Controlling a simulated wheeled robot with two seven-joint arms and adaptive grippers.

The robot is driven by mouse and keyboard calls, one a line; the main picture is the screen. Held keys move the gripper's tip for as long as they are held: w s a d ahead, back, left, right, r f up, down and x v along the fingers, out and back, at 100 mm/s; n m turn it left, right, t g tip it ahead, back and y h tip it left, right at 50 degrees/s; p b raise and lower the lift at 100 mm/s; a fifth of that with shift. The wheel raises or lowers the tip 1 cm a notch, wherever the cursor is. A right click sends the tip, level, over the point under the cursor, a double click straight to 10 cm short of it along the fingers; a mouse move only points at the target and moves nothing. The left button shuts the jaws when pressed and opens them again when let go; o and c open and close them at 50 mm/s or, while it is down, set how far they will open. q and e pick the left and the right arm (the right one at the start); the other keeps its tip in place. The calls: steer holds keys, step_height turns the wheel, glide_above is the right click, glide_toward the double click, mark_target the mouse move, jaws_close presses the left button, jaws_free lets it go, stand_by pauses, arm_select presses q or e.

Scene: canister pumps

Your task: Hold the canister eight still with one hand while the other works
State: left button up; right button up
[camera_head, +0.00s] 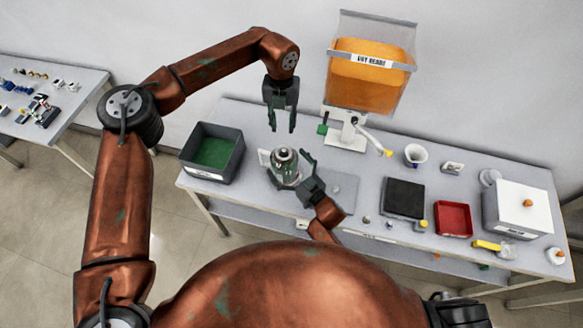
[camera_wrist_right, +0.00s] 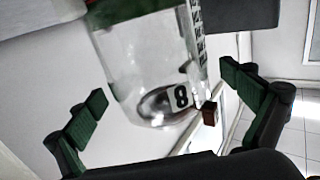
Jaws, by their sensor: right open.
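Canister eight (camera_head: 284,168) is a clear container with a dark and silver top, standing on the bench left of centre. In the right wrist view the clear canister (camera_wrist_right: 150,60) shows a label with an 8 and a green band. My right gripper (camera_head: 290,170) is open, its fingers spread beside the canister; in the right wrist view its green pads (camera_wrist_right: 165,105) stand apart with the canister between and beyond them. My left gripper (camera_head: 282,128) points down above and behind the canister, fingers apart and empty.
A dark bin with green inside (camera_head: 238,142) stands at the left. An orange hopper (camera_head: 368,88) on a white stand rises behind. To the right are a black pad (camera_head: 404,198), a red tray (camera_head: 468,220) and a white box (camera_head: 540,195). A grey mat (camera_head: 343,190) lies beside the canister.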

steer(key=shift+w+a, duration=0.2)
steer(key=shift+w, duration=0.05)
steer(key=shift+c, duration=0.5)
